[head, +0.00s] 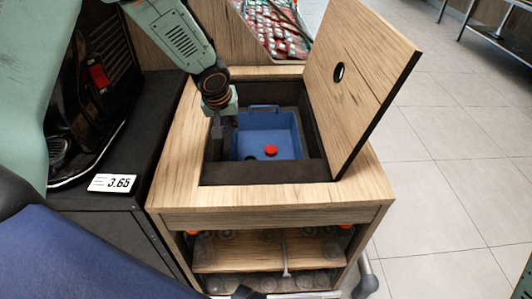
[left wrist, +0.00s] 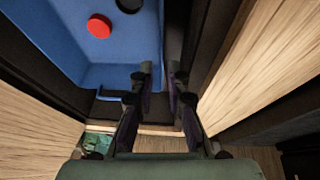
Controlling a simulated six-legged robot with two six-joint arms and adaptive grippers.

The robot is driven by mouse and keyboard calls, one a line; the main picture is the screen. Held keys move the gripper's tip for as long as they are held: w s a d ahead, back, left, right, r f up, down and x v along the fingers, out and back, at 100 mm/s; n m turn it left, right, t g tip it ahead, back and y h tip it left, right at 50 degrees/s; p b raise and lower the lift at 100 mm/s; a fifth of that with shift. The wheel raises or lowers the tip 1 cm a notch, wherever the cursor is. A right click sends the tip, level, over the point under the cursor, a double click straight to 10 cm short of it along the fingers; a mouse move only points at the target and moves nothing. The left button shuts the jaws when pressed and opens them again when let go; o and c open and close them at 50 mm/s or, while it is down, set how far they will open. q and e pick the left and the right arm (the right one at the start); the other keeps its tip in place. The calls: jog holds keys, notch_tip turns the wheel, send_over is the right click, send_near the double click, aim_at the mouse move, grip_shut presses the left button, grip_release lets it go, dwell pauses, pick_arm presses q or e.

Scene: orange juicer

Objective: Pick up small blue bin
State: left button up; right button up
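The small blue bin (head: 283,124) sits down inside the dark square opening of a wooden cabinet, with a handle loop at its far rim. A round red object (head: 270,150) lies in it. My left gripper (head: 221,132) reaches down into the opening at the bin's left side. In the left wrist view the bin (left wrist: 110,55) fills the upper left. There my left gripper's fingers (left wrist: 158,76) are apart, near the bin's side rim; I cannot tell whether they touch it. My right gripper is not in view.
The wooden cabinet (head: 180,195) has a raised lid (head: 355,75) with a round hole, standing open on the right. A dark counter with a price tag (head: 113,183) is at the left. Shelves with bottles sit below. Tiled floor (head: 450,190) on the right is clear.

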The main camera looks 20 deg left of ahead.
aim_at(233, 140)
pick_arm(q)
jog(key=shift+w+d+f+b, duration=0.15)
jog(key=shift+f+b, duration=0.35)
jog(key=shift+f, duration=0.5)
jog(key=shift+a+f, duration=0.2)
jog(key=shift+f, duration=0.3)
jog(key=b+x, duration=0.1)
jog(key=x, duration=0.5)
jog(key=shift+w+a, duration=0.2)
jog(key=shift+w+f+b, duration=0.2)
jog(key=shift+f+b, duration=0.05)
jog(key=shift+b, duration=0.05)
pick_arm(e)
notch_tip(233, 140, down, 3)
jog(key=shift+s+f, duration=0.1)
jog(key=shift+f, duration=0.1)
pick_arm(q)
jog(key=shift+s+r, duration=0.1)
jog(key=shift+c, duration=0.3)
grip_shut()
